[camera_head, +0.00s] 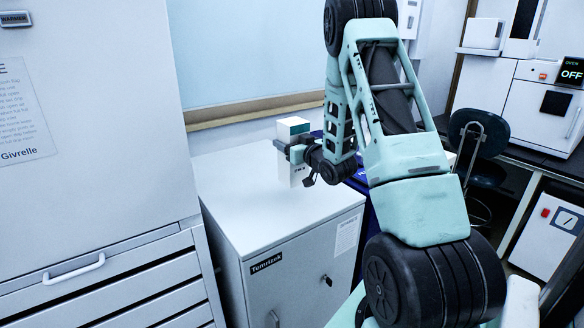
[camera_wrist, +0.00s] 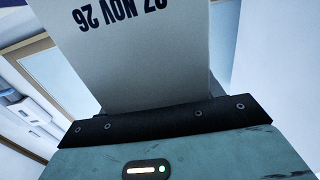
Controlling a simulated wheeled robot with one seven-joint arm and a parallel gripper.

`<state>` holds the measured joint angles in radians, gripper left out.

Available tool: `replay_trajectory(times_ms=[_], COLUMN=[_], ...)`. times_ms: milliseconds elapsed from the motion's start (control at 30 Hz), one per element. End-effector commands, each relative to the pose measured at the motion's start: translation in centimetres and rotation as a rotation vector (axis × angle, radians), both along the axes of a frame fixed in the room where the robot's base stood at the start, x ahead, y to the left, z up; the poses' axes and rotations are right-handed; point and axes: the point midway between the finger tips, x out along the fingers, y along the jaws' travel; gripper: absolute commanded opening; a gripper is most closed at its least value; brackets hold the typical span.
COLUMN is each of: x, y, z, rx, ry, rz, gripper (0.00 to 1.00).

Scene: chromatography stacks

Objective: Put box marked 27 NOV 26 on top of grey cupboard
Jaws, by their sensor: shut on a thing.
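The box (camera_head: 292,129) is a tall white carton with a teal patch, held upright over the grey cupboard (camera_head: 238,200). In the wrist view the box (camera_wrist: 150,75) fills the middle, with upside-down print reading "27 NOV 26", its first digit partly cut off by the frame edge. My gripper (camera_head: 290,152) is shut on the box from the right. The box's lower end is at or just above the cupboard's white top; I cannot tell whether it touches. The cupboard has a "Temrizek" label and a door handle on its front.
A tall white cabinet (camera_head: 90,120) with drawers stands at the left, close beside the cupboard. A wall with a wooden rail is behind. The cupboard top is bare around the box. A dark chair (camera_head: 478,135) and an oven (camera_head: 540,105) on a bench are at the right.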

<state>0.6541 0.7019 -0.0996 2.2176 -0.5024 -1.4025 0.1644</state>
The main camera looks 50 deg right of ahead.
Motion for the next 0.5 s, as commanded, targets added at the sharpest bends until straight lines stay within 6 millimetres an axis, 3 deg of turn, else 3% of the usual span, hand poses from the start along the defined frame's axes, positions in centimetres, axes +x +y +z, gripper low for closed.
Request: replay_trajectory(times_ms=[500], x=[0.0], y=[0.0], z=[-5.5], rx=[-0.001], ry=[-0.002], rz=[-0.002], gripper=[0.37])
